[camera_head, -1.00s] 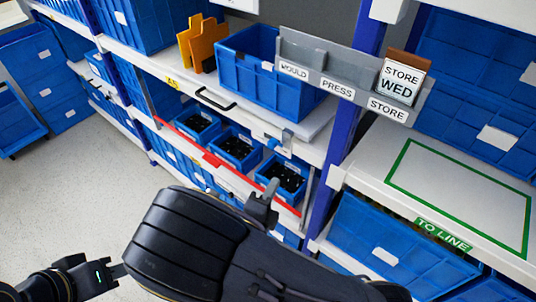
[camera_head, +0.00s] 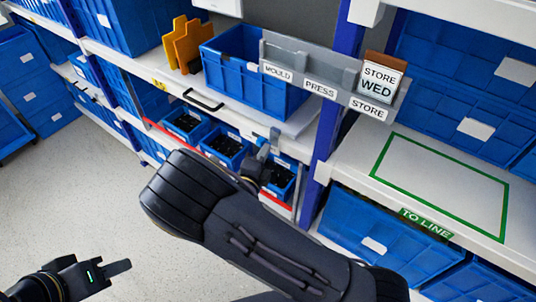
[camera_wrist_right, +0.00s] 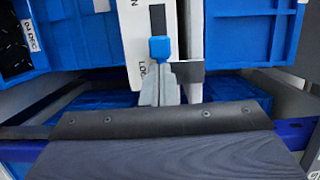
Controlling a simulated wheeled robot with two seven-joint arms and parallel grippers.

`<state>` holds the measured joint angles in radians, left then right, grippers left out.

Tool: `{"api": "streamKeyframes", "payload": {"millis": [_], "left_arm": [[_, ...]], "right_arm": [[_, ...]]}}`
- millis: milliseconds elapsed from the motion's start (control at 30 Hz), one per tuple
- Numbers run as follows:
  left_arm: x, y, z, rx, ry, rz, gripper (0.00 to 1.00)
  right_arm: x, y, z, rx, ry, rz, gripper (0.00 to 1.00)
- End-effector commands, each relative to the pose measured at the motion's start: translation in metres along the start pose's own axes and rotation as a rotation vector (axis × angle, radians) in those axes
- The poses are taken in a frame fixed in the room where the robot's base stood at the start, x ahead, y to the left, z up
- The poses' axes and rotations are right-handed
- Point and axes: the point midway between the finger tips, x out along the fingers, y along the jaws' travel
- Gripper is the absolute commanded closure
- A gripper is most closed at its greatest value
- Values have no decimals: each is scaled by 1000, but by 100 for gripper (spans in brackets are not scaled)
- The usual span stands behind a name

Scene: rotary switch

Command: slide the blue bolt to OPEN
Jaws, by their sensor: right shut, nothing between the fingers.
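The blue bolt (camera_wrist_right: 160,47) shows in the right wrist view as a small blue knob below a dark slot in a white plate (camera_wrist_right: 136,40). The plate has partly hidden lettering beside the knob. My right gripper (camera_wrist_right: 160,72) is shut and empty, its tips just below the knob; I cannot tell whether they touch it. In the head view my right gripper (camera_head: 263,153) is at the shelf front, close under the latch area (camera_head: 274,136), where the bolt is too small to make out clearly. My left gripper (camera_head: 122,267) hangs at lower left, away from the shelf; its jaw opening is unclear.
Blue bins with dark parts (camera_head: 226,146) stand on the lower shelf behind a red strip (camera_head: 160,132). A black handle (camera_head: 203,101) is left of the latch. A blue crate (camera_head: 228,78) sits above. The floor at left is clear.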

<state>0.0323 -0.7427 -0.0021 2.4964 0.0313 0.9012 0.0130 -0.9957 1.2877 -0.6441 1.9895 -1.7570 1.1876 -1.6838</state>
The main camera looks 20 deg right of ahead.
Motion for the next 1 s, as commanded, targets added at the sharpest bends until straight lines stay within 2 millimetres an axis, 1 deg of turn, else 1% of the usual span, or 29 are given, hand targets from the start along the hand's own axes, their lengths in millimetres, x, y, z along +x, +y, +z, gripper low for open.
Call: {"api": "streamKeyframes", "payload": {"millis": [233, 267, 433, 533, 867, 1000], "left_arm": [[0, 0, 0, 0, 0, 0, 64], [-1, 0, 0, 0, 0, 0, 64], [-6, 3, -3, 0, 0, 0, 64], [-7, 3, -3, 0, 0, 0, 64], [-6, 3, -3, 0, 0, 0, 64], [-9, 4, -4, 0, 0, 0, 64]], "right_arm": [[0, 0, 1, 1, 0, 0, 100], [1, 0, 3, 2, 0, 0, 100], [7, -1, 28, 3, -1, -1, 100], [8, 0, 34, 1, 1, 0, 100], [8, -1, 36, 2, -3, -1, 100], [7, -2, 34, 0, -3, -1, 100]]}}
